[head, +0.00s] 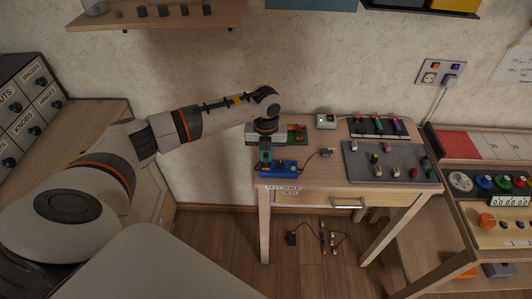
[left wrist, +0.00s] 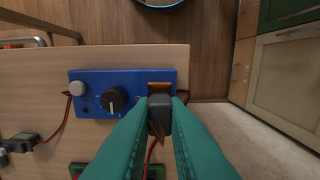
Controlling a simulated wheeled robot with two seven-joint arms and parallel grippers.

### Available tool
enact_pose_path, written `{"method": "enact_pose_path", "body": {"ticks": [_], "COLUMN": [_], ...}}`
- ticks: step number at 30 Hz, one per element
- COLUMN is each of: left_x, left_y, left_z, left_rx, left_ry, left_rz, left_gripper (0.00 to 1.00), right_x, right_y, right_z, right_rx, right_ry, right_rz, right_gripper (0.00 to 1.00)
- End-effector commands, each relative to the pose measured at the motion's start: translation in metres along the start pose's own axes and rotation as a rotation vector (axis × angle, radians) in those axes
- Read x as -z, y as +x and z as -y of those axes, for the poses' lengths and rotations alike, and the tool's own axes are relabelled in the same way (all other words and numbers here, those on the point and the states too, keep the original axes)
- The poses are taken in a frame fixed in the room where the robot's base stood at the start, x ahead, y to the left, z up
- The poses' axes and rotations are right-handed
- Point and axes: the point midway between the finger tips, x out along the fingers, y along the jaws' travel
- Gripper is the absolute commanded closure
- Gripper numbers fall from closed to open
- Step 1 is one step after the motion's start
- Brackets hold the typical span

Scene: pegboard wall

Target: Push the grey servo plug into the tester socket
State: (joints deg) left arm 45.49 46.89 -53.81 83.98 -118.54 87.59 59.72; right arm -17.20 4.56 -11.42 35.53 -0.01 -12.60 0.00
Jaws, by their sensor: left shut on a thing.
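The blue tester (head: 278,169) lies near the front left corner of the small wooden table. In the left wrist view the tester (left wrist: 93,78) shows a black knob, a grey button and an orange-rimmed socket (left wrist: 159,88). My left gripper (left wrist: 158,125) has its green fingers shut on the dark grey servo plug (left wrist: 159,108), with wires trailing behind it. The plug's front end is at the socket, in line with it; whether it is inside, and how deep, I cannot tell. In the head view my left gripper (head: 265,155) points down over the tester and hides the plug. My right gripper is not in view.
A green board (head: 298,134) sits just behind the tester. A dark connector (head: 326,152) on a wire lies to its right. Farther right are a grey panel with knobs (head: 390,164) and a black rack (head: 372,128). The table edge is close beside the tester.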

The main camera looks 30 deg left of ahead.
Motion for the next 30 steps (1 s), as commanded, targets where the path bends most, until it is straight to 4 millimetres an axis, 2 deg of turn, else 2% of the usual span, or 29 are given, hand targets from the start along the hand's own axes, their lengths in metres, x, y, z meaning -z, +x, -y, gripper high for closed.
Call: {"method": "enact_pose_path", "body": {"ticks": [26, 27, 30], "left_x": [0.0, 0.0, 0.0], "left_y": [0.02, 0.019, 0.018], "left_z": [0.0, 0.0, 0.0], "left_rx": [0.0, 0.0, 0.0], "left_ry": [0.0, 0.0, 0.0], "left_rz": [0.001, 0.0, 0.0], "left_gripper": [1.0, 0.83, 0.67], "right_x": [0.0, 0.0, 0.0], "right_y": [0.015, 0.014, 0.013], "right_z": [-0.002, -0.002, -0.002], "right_rx": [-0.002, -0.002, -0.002], "right_ry": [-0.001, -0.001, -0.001], "right_rz": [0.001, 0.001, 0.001], "right_gripper": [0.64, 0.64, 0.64]}}
